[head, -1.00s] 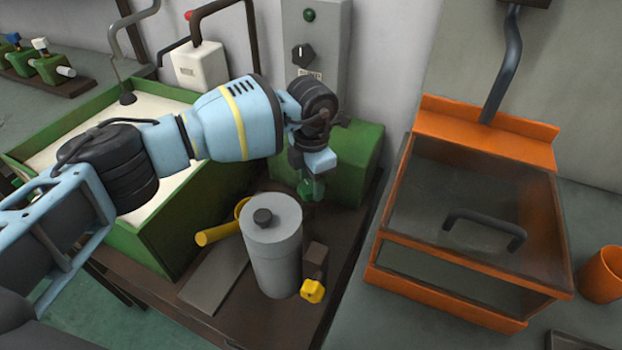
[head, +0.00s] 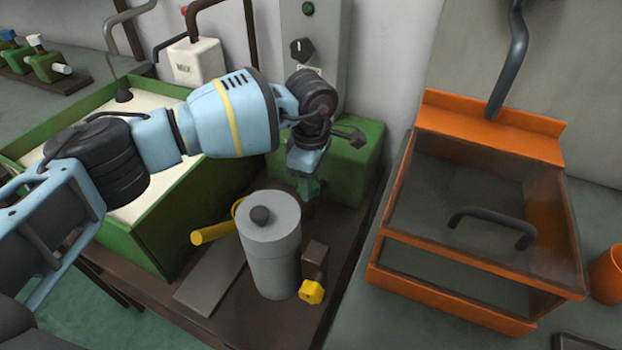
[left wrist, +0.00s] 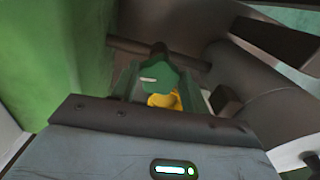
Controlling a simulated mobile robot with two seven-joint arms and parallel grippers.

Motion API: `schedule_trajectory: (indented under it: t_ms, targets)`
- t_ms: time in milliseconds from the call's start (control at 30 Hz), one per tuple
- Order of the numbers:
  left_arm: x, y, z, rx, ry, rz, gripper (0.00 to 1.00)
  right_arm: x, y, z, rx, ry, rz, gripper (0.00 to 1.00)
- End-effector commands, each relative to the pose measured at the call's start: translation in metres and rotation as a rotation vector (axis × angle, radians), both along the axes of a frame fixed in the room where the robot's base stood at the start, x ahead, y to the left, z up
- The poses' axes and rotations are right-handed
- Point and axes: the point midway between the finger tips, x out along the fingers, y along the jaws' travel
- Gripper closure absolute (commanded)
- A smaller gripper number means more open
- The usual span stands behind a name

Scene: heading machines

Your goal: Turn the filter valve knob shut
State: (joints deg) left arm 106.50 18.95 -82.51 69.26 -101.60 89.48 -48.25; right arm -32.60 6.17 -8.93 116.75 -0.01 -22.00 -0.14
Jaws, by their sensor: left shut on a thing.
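My left gripper (head: 308,188) points down behind the grey filter canister (head: 270,245), in front of the green housing (head: 352,165). In the left wrist view its two fingers (left wrist: 160,90) are shut on a green knob (left wrist: 165,75) with a short white mark. The mark lies nearly level across that picture. The knob is mostly hidden by the gripper in the head view. A yellow part (left wrist: 165,100) shows just below the knob in the wrist view; I cannot tell what it belongs to. A yellow knob (head: 312,291) sits low at the canister's right. My right gripper is not in view.
A green trough (head: 160,235) of pale material stands left of the canister. A yellow tube (head: 212,234) sticks out beside the canister. An orange box with a clear lid (head: 470,210) stands right. A control panel (head: 312,80) is on the wall behind.

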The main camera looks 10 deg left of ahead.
Motion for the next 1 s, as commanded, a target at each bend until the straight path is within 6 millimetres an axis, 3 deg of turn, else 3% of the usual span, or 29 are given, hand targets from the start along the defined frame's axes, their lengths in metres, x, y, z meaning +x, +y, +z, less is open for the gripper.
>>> schedule_trajectory:
  t_ms: [300,800,833,1000]
  targets:
    - [-0.0007,0.0,-0.0002,0.0,0.0,-0.104,0.78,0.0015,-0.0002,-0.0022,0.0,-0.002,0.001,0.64]
    - [-0.0008,-0.0001,0.0001,0.0,0.0,-0.122,0.78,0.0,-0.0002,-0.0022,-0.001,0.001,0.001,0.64]
    - [-0.0008,-0.0001,0.0001,0.0,0.0,-0.122,0.52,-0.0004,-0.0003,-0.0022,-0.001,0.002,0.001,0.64]
    - [-0.0008,-0.0001,0.0001,0.0,0.0,-0.121,0.33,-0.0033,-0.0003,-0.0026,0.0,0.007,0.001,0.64]
